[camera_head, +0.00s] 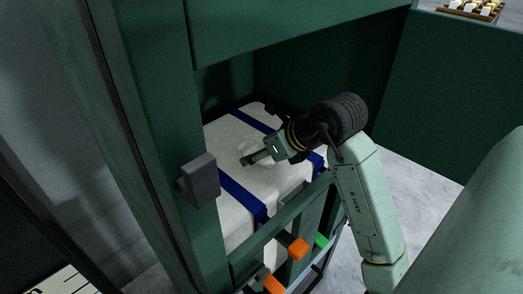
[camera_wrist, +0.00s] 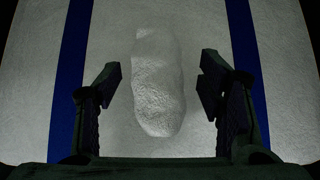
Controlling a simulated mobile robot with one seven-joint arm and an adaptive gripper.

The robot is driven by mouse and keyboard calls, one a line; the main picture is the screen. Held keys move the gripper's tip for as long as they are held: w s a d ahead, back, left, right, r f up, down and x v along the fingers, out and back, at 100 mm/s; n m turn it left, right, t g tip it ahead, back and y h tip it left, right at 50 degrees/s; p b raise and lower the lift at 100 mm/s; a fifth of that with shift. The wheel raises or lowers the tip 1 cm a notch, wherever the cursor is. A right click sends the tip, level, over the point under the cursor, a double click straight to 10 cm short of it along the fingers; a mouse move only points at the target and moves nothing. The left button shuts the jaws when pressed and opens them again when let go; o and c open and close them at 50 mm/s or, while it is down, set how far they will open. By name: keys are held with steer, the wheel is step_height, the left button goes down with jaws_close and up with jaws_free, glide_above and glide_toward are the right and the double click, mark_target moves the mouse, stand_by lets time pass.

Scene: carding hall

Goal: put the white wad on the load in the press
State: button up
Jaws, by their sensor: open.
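The white wad (camera_wrist: 158,85) lies on top of the white load in the wrist view, a long lumpy shape between the two blue straps. The load (camera_head: 232,135) sits inside the green press (camera_head: 230,35) in the head view. My gripper (camera_head: 246,161) is over the load's top. In the wrist view its fingers (camera_wrist: 160,88) are apart, one on each side of the wad, with a gap showing on both sides. In the head view the wad is a faint pale bump beside my gripper, partly hidden by it.
Blue straps (camera_head: 240,194) cross the load. A grey block (camera_head: 199,180) sits on the press's front post. A green rail (camera_head: 282,229) with orange handles (camera_head: 298,249) runs along the front below the load. A tray of small pale items (camera_head: 472,9) is at top right.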

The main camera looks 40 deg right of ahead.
steer(key=shift+r+p, duration=0.7)
steer(key=shift+p, duration=0.35)
steer(key=b+v, duration=0.2)
steer(key=v, duration=1)
steer(key=shift+f, duration=0.1)
